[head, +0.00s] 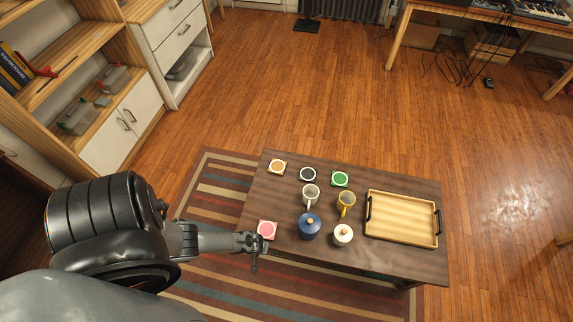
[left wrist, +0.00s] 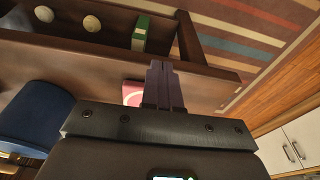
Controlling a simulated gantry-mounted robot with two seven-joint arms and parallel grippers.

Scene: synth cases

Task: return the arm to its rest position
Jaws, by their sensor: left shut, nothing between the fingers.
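My left arm reaches in from the left of the head view. Its gripper (head: 256,262) is by the left front edge of the low wooden table (head: 262,190), beside the pink coaster (head: 267,230). In the left wrist view the fingers (left wrist: 160,68) are together with nothing between them, and the pink coaster (left wrist: 131,92) shows partly hidden behind them. My right gripper is not in view.
Shelves (head: 70,80) stand at left.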

